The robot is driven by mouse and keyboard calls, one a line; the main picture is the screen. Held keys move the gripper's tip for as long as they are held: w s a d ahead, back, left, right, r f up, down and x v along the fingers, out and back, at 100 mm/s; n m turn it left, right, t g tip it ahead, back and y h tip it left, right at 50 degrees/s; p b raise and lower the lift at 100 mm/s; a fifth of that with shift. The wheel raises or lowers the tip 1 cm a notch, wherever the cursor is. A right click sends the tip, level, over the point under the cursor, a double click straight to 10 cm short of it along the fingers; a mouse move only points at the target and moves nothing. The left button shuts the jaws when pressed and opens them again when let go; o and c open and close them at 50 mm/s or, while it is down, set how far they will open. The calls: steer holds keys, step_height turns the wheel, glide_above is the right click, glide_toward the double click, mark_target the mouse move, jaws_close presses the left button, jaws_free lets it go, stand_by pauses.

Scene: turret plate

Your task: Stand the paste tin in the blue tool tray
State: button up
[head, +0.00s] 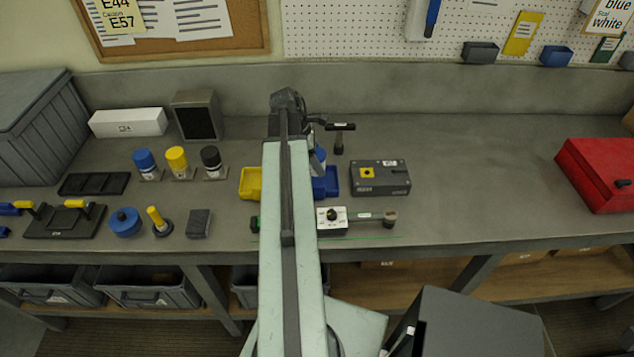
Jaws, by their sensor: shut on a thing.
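The blue tool tray (331,183) sits on the bench just right of my arm, which hides its left part. A blue and white cylinder (319,160), seemingly the paste tin, shows at the arm's right edge, over or in the back of the tray. It looks about upright; its base and left side are hidden, so I cannot tell whether it touches the tray floor. My gripper (314,122) is mostly hidden behind my arm, with only dark parts showing above the tin. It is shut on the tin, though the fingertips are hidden.
A yellow tray (250,182) adjoins on the left. A dark T-shaped tool (339,140) stands behind, and a grey box with a yellow square (380,178) lies right. A white switch box (332,219) is in front. Blue, yellow and black-capped tins (177,160) stand left.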

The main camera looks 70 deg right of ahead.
steer(key=shift+s+f+b, duration=0.15)
steer(key=shift+f+b, duration=2.4)
steer(key=shift+f, duration=0.85)
steer(key=o, duration=1.4)
steer(key=p+v, duration=1.2)
steer(key=shift+r, duration=0.35)
steer(key=shift+f, duration=0.15)
